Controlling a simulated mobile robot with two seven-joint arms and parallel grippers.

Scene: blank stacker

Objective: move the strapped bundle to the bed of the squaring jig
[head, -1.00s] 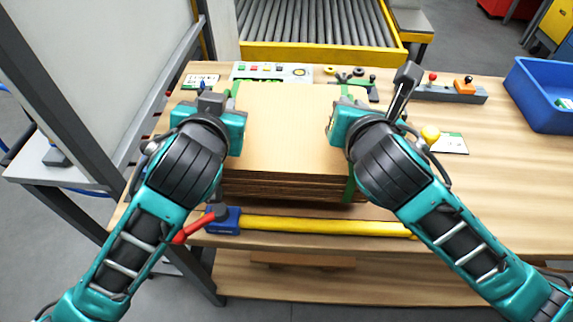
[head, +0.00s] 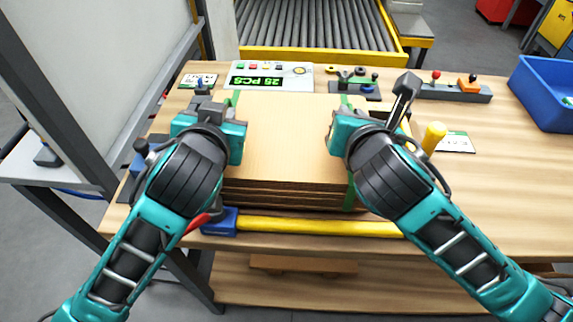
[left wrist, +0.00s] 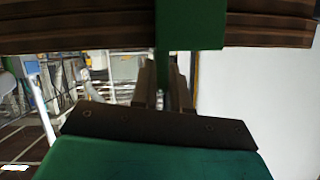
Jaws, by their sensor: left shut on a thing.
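The strapped bundle (head: 285,140) is a flat stack of brown board with a green strap near each side. It lies level between my two grippers; I cannot tell whether it touches the table. My left gripper (head: 238,130) is at its left side, shut on the green strap, which also shows in the left wrist view (left wrist: 190,25) against the stack's edge. My right gripper (head: 336,130) is at the right strap (head: 349,190); its fingertips are hidden. A yellow bar (head: 310,227) with a blue end block (head: 219,221) runs in front of the bundle. I cannot clearly identify the squaring jig.
Behind the bundle are a counter panel (head: 270,76) reading 25 PCS and a roller conveyor (head: 315,25). A blue bin (head: 545,92) stands at the right. A pale upright panel (head: 105,70) is close on the left. The table's right part is mostly clear.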

